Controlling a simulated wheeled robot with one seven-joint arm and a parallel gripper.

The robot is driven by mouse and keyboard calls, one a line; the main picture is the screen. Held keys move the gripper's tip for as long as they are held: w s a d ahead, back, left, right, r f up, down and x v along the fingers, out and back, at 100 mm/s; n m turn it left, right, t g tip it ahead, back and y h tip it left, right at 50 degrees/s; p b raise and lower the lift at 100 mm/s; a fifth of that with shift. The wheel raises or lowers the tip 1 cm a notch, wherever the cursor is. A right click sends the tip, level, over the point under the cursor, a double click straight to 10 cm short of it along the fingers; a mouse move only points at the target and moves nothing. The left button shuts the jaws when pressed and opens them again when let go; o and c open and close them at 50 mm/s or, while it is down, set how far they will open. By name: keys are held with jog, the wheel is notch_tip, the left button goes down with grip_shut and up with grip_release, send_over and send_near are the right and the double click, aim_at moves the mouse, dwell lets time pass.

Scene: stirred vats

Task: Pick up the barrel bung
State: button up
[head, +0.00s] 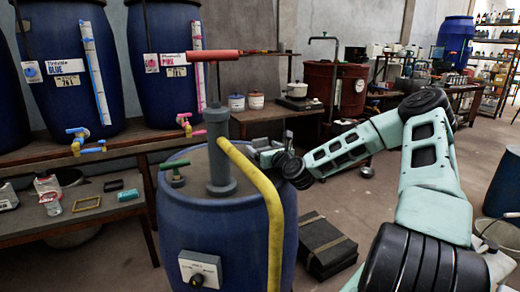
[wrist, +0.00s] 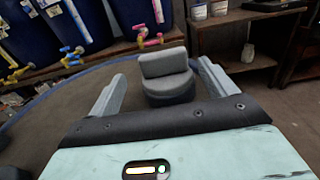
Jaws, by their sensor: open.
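In the wrist view the barrel bung (wrist: 168,88) is a dark grey round plug with a flat upright grip on top. It sits on the top of the blue barrel, between the two fingers of my gripper (wrist: 160,88). The fingers are open, one on each side, with a gap to the bung on both sides. In the head view my gripper (head: 258,150) is at the far right of the blue barrel (head: 178,235), behind the yellow hose. I cannot make out the bung there; the hose and gripper cover that area.
A grey pump (head: 219,150) with a red handle and yellow hose (head: 272,215) rises from the barrel top, close to my gripper. A green T-handle (head: 177,172) stands at left. Blue vats with taps (head: 170,60) stand behind. A black case (head: 325,245) lies on the floor.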

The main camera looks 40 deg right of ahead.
aim_at(261, 143)
jog(key=x, duration=0.4)
jog(key=shift+w+d+r, duration=0.1)
jog(key=shift+d+r, duration=0.05)
jog(key=shift+d, duration=0.15)
jog(key=shift+c, duration=0.3)
jog(key=c, duration=1)
